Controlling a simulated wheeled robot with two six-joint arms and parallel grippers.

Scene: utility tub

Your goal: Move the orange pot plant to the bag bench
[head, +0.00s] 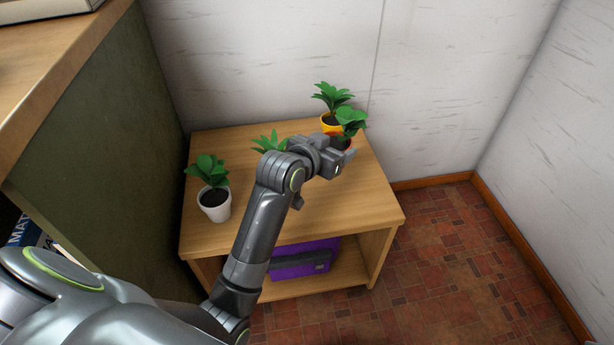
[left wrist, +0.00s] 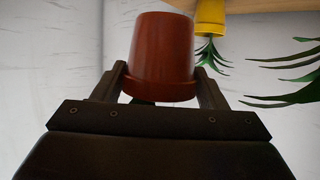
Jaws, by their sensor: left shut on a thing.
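The orange pot plant shows in the head view as a leafy green plant (head: 350,119) with a sliver of reddish-orange pot at the bench's far right. In the left wrist view, which is upside down, its orange pot (left wrist: 161,58) sits between my fingers. My left gripper (head: 345,152) is shut on this pot; its leaves are out of that view. The wooden bench (head: 365,205) has a purple bag (head: 300,262) on its lower shelf. I cannot tell whether the pot touches the bench top. My right gripper is not in view.
A yellow pot plant (head: 329,126) stands close behind the held one. A white pot plant (head: 214,205) stands at the bench's left, and another plant (head: 270,142) is partly hidden by my arm. A green-sided cabinet (head: 100,130) borders the left. The bench's front right is clear.

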